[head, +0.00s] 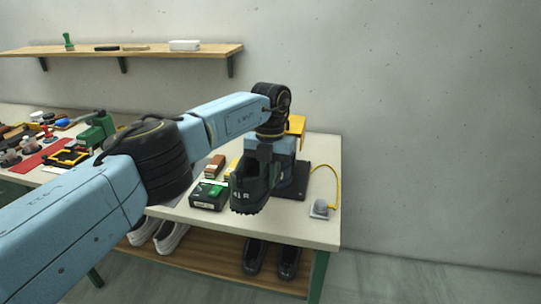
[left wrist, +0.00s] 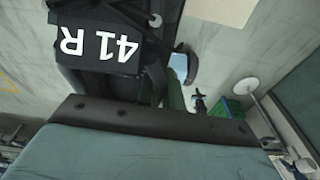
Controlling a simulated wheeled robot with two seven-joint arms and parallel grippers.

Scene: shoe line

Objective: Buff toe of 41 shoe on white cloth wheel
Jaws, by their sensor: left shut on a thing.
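A dark shoe (head: 247,190) with a "41 R" mark hangs toe-down or tilted at the front of the bench; its exact tilt is hard to tell. My left gripper (head: 262,157) is shut on its upper part. In the left wrist view the black "41 R" label (left wrist: 98,45) shows upside down, close to the camera. Behind the shoe stands a blue machine (head: 284,149) with a yellow top piece (head: 296,125) on a dark base plate (head: 296,186). My arm and the shoe cover part of it, and no white cloth wheel can be made out. My right gripper is out of view.
The bench (head: 321,165) also bears a dark box (head: 209,196) left of the shoe and a grey switch box (head: 320,208) on a yellow cable at right. Several tools lie at far left. White shoes (head: 172,236) and black shoes (head: 256,256) stand on the lower shelf.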

